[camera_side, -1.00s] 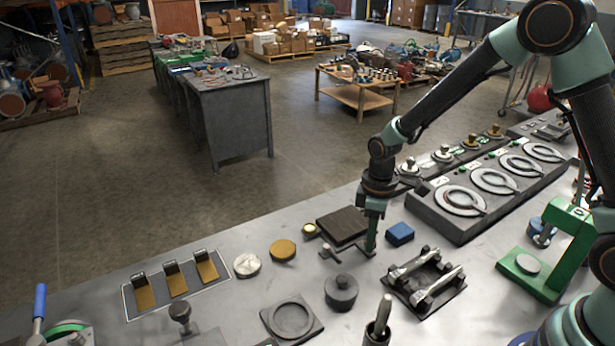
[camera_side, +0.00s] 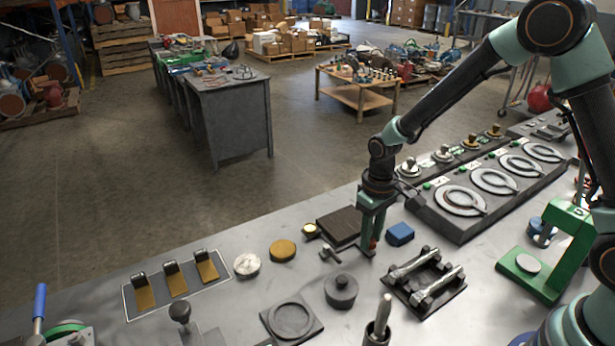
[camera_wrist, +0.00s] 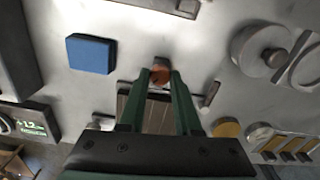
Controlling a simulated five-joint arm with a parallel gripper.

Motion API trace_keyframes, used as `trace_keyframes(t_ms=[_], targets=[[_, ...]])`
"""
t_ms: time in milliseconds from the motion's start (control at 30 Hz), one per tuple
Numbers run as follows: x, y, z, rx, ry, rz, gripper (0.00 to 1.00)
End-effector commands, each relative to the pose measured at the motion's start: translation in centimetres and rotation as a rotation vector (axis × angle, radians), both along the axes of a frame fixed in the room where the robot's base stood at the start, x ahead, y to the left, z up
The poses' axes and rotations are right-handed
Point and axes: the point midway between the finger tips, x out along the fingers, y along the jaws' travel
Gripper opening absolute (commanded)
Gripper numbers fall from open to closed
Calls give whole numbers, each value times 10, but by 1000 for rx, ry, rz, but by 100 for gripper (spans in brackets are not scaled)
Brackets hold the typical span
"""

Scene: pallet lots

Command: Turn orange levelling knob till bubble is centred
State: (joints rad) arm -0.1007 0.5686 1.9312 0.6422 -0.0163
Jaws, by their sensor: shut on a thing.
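The orange levelling knob (camera_wrist: 161,70) sits between the two green fingertips of my gripper (camera_wrist: 160,77) in the wrist view. My gripper is shut on it, pointing down. In the side view my gripper (camera_side: 370,246) stands at the near right corner of a dark ribbed plate (camera_side: 338,226), and a bit of the orange knob (camera_side: 373,243) shows at the fingertips. A small brass-rimmed round piece (camera_side: 309,230), perhaps the bubble vial, is at the plate's left end. The bubble is too small to make out. In the wrist view the fingers and palm partly cover the plate (camera_wrist: 158,112).
A blue block (camera_side: 400,233) lies close to the right of my gripper. A small T-handle (camera_side: 330,253) stands close on the left. A dark lidded pot (camera_side: 341,291) and a clamp frame with two rods (camera_side: 425,281) are in front. Bare bench lies between them.

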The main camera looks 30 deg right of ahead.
Motion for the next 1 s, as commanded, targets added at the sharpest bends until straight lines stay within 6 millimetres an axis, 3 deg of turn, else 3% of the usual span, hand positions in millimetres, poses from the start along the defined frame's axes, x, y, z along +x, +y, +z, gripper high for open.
trace_keyframes(t_ms=[533,567,633,1000], targets=[[0,0,1,0,-1,-30,0],[0,0,1,0,-1,-30,36],[0,0,1,0,-1,-30,62],[0,0,3,0,-2,-30,62]])
